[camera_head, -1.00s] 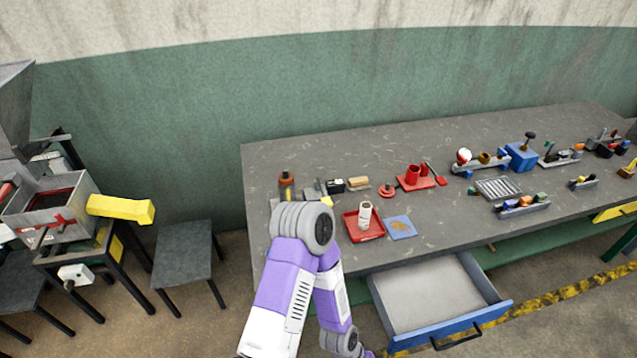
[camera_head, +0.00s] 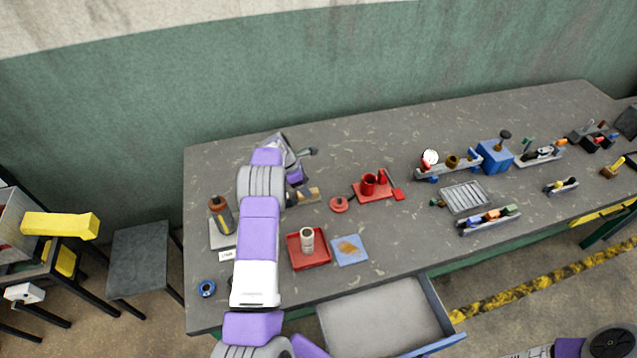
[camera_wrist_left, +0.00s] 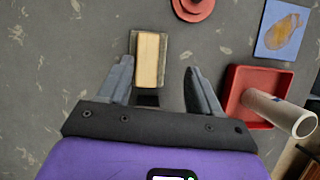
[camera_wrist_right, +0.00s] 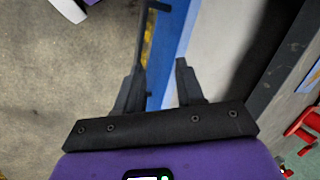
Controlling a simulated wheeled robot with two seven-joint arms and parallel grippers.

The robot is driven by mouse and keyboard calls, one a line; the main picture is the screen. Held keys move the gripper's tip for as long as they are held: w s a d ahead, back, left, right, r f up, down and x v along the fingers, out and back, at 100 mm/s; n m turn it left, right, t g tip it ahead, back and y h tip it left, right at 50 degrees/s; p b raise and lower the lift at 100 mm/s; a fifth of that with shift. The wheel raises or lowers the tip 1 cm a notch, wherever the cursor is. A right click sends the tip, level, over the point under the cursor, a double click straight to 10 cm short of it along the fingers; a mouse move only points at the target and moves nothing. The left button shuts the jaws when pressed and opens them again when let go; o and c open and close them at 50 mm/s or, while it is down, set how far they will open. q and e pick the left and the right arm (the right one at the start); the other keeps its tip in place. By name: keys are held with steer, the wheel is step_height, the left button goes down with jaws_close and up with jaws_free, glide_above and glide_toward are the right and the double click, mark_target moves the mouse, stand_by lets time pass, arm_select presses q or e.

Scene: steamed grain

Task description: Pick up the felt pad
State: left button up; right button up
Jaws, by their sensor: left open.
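The felt pad appears to be a block with a pale tan top and a grey-green edge (camera_wrist_left: 148,60), lying flat on the grey bench in the left wrist view. It also shows, partly covered by my left arm, in the head view (camera_head: 309,195). My left gripper (camera_wrist_left: 158,67) is open above the bench, its fingers on either side of the block's near end and apart from it. A small dark thing lies just below the block, partly hidden by the gripper. My right gripper (camera_wrist_right: 160,66) is open and empty, away from the bench top near the blue drawer front (camera_wrist_right: 165,55).
A red tray (camera_head: 322,263) with a white-and-brown cylinder (camera_head: 307,240) stands right of the left gripper in its wrist view. Close by are a red disc (camera_head: 339,204) and a blue mat (camera_head: 343,261). The drawer (camera_head: 380,325) is pulled out. Several tools stand further right.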

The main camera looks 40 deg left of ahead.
arm_select(q)
steer(key=shift+a+r+n, duration=0.2)
steer(key=shift+a+r, duration=0.05)
steer(key=shift+a, duration=0.35)
steer(key=shift+a+r+n, duration=0.2)
steer(key=shift+a, duration=0.35)
steer(key=shift+a+f, duration=0.1)
steer(key=shift+a, duration=0.15)
steer(key=shift+b+x, duration=0.6)
steer(key=shift+x, duration=0.25)
arm_select(e)
steer(key=shift+w+f, duration=0.25)
steer(key=shift+f, duration=0.3)
arm_select(q)
steer(key=b+x, duration=0.1)
steer(key=x, duration=0.4)
steer(key=shift+s+d+f, duration=0.1)
steer(key=shift+d+f, duration=0.05)
steer(key=shift+d, duration=0.05)
arm_select(e)
steer(key=shift+f, duration=0.75)
arm_select(q)
steer(key=shift+c, duration=0.2)
steer(key=c, duration=1.1)
steer(key=shift+r, duration=0.2)
steer(key=shift+c, duration=0.2)
arm_select(e)
steer(key=shift+r, duration=0.1)
